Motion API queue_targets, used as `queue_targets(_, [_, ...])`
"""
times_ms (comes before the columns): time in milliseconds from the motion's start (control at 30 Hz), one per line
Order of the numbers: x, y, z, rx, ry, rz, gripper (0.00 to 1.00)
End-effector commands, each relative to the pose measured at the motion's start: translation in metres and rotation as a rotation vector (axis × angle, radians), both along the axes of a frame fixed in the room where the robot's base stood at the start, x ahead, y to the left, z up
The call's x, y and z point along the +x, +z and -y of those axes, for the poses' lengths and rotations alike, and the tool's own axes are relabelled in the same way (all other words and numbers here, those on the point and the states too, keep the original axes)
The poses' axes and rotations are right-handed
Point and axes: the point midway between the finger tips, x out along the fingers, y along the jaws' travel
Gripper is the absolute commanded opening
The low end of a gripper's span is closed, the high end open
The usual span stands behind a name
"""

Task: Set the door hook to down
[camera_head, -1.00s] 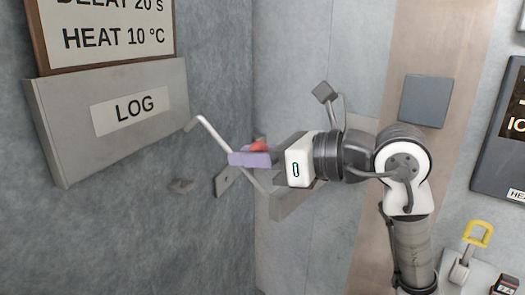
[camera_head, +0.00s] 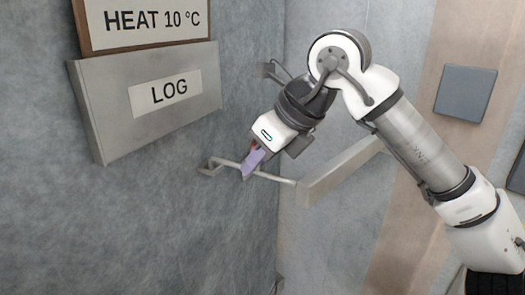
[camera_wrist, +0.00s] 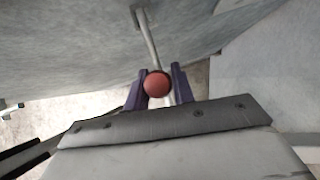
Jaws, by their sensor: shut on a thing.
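The door hook is a thin pale metal rod (camera_head: 272,177) with a bent left end beside the left wall; its right end meets a grey bar. It lies nearly level, sloping slightly down to the right. My gripper (camera_head: 250,166), with purple fingers, comes down on the rod's middle from above right. In the wrist view, a round red knob (camera_wrist: 157,84) sits between the fingers of my gripper (camera_wrist: 161,82), which are shut on it. The rod (camera_wrist: 149,42) runs behind the knob to the wall. The fingers partly hide the rod; whether its tip sits in a wall catch is unclear.
A grey box marked LOG (camera_head: 145,105) is on the left wall, above the hook's tip. The grey bar (camera_head: 340,174) juts along the right wall. A blue-grey square plate (camera_head: 466,91) is at the upper right. The wall below the hook is clear.

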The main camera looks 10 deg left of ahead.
Motion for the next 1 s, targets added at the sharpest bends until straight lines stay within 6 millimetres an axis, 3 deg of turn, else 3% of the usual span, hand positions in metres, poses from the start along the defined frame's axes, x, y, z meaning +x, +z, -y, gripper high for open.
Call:
queue_targets(633, [0.0012, -0.0029, -0.0021, -0.051, 0.0, -0.014, 0.0])
queue_targets(667, [0.0012, -0.0029, -0.0021, -0.05, 0.0, -0.014, 0.26])
queue_targets(800, [0.001, -0.0032, -0.002, -0.051, 0.0, -0.014, 0.44])
queue_targets(1000, [0.0007, -0.0035, -0.0019, -0.051, 0.0, -0.016, 0.45])
